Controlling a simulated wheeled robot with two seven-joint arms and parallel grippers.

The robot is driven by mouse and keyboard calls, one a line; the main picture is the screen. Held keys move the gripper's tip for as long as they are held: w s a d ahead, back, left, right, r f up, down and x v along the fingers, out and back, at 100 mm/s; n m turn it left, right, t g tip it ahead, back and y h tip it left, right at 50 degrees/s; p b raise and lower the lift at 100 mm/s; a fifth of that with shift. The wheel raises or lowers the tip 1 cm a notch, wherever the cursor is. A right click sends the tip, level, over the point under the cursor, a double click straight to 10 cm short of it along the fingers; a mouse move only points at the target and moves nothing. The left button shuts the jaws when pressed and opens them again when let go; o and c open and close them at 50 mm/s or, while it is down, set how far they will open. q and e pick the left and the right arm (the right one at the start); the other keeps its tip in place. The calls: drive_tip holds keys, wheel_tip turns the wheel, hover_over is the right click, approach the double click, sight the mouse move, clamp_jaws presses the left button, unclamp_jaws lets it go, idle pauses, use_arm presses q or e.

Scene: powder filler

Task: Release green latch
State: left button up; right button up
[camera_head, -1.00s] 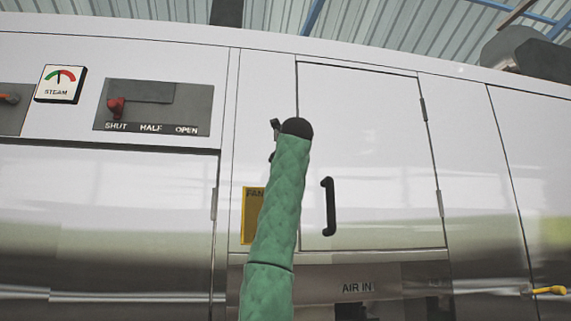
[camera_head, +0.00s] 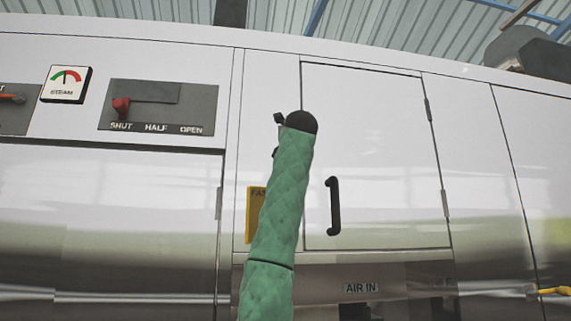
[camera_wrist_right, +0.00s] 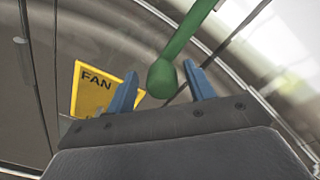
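The green latch (camera_wrist_right: 178,48) is a bar with a rounded knob at its lower end, in the right wrist view. My right gripper (camera_wrist_right: 162,68) is open, with its blue fingers on either side of the knob. The knob lies between them in the picture; I cannot tell whether either finger touches it. In the head view my green-sleeved right arm hides the latch and most of the gripper. My left gripper is in neither view.
A yellow FAN plate (camera_wrist_right: 95,90) is beside the gripper. A cabinet door with a black handle (camera_head: 333,206) is right of my arm. A red lever (camera_head: 121,108) on a SHUT/HALF/OPEN panel (camera_head: 196,100) is at left.

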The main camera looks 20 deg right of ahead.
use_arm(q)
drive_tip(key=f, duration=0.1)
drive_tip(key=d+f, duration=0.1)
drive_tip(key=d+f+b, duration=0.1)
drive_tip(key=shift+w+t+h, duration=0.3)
use_arm(e)
drive_tip(key=v, duration=0.5)
drive_tip(key=shift+s+a+r, duration=0.1)
drive_tip(key=shift+s+a, duration=0.05)
drive_tip(key=shift+s, duration=0.15)
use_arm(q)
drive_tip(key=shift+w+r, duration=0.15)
